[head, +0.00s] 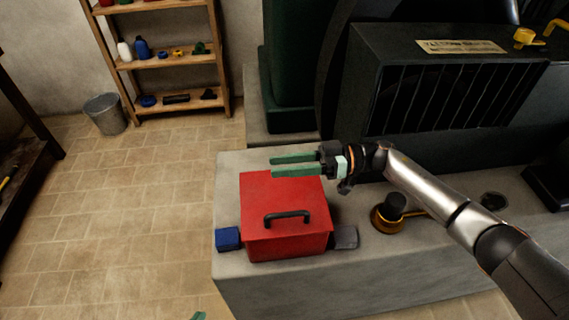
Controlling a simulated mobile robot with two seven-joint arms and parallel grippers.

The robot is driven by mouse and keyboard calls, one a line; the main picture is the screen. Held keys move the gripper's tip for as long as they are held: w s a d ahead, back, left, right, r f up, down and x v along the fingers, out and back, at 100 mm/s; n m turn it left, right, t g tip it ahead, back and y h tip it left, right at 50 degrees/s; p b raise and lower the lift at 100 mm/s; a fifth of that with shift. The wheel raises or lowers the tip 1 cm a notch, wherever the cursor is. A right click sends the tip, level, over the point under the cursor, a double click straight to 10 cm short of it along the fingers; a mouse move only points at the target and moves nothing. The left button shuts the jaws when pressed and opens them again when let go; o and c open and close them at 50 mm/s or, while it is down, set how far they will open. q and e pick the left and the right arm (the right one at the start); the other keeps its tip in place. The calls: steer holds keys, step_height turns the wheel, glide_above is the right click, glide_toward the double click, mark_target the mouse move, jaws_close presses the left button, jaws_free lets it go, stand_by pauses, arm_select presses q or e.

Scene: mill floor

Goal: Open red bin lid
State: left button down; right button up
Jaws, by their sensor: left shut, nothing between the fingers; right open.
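The red bin (262,198) sits on the grey concrete block, its flat lid lying shut on top. A black bar handle (287,215) is on the lid, near its front edge. My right gripper (273,165) is open and empty, its green fingers pointing left at the lid's far edge. Its height above the lid is hard to tell, and it is away from the handle. Only a green tip of my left gripper (199,316) shows at the bottom edge, shut and empty, left of the block and apart from the bin.
A blue block (228,239) and a grey block (345,237) flank the bin. A brass-coloured round part with a black knob (386,220) stands to the right. Dark machinery (440,85) rises behind. A bucket (106,113) and shelf (168,62) stand back left; floor there is clear.

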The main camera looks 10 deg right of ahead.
steer(key=shift+d, duration=0.1)
steer(key=d+b, duration=0.2)
steer(key=d, duration=1)
steer(key=shift+d+b, duration=0.2)
steer(key=shift+b, duration=0.2)
